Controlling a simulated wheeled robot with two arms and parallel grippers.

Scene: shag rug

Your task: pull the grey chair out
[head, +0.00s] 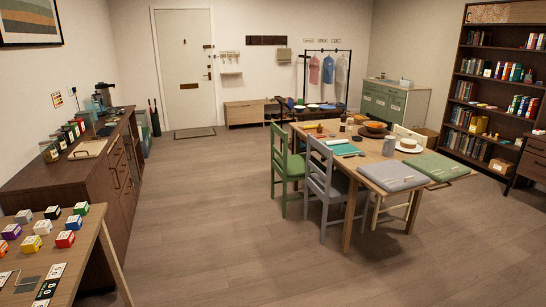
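The grey chair (318,174) stands upright at the left long side of the wooden dining table (365,158), with its slatted back facing left. Its seat reaches toward the table, and its front part seems to be under the table edge. It is the nearer of two chairs on that side. A green chair (281,160) stands just beyond it, close beside it. Neither of my grippers shows in the head view.
A grey pad (392,176) and a green pad (437,166) lie at the table's near end. Open wooden floor (220,215) lies left of the chairs. A dark sideboard (118,172) and a desk with small boxes (85,255) stand at left. A bookshelf (487,95) stands at right.

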